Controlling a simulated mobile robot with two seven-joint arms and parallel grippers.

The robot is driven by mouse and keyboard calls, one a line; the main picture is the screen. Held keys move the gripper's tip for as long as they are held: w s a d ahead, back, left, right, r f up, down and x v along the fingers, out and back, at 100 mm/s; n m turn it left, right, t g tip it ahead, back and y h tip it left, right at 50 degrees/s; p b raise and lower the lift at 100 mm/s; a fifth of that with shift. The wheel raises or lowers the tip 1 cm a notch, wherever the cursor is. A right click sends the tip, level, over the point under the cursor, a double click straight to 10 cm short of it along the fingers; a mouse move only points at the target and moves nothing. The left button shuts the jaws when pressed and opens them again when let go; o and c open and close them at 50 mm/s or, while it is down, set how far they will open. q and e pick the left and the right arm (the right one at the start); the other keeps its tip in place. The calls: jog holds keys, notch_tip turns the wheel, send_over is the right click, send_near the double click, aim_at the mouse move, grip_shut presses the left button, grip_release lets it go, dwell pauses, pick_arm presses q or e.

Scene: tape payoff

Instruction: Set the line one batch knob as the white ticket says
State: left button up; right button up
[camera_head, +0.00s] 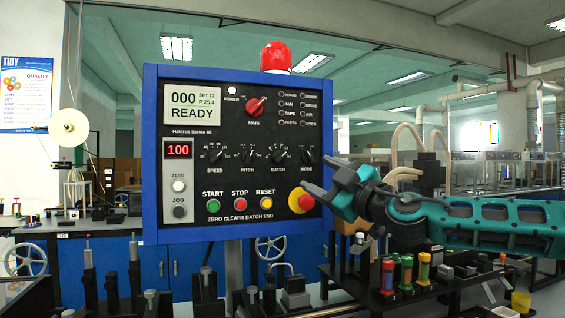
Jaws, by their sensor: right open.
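The control panel (235,228) has a blue frame and a black face. Its batch knob (307,156) is a black dial in the row of small knobs, right of the pitch knob (249,156); its exact setting is too small to read. The pale display (193,107) reads 000, SET 12, P 25.4, READY. I cannot make out a white ticket. My right gripper (318,180) reaches in from the right, open and empty, before the panel's lower right, below and right of the batch knob. My left gripper is out of view.
A red mushroom button (305,202) on a yellow base sits close to my right gripper's fingertips. Green, red and yellow buttons line the panel's bottom. Below right, a dark rack (375,295) holds coloured cylinders. Posts and fittings stand at lower left.

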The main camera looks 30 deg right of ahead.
aim_at(283, 158)
pick_arm(q)
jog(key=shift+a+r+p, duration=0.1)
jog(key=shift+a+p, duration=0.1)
jog(key=shift+p, duration=0.3)
pick_arm(e)
jog(key=x, duration=1.2)
jog(key=shift+w+f, duration=0.1)
jog(key=shift+w, duration=0.05)
jog(key=c, duration=1)
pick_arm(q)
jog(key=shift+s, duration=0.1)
pick_arm(e)
jog(key=shift+c, duration=0.2)
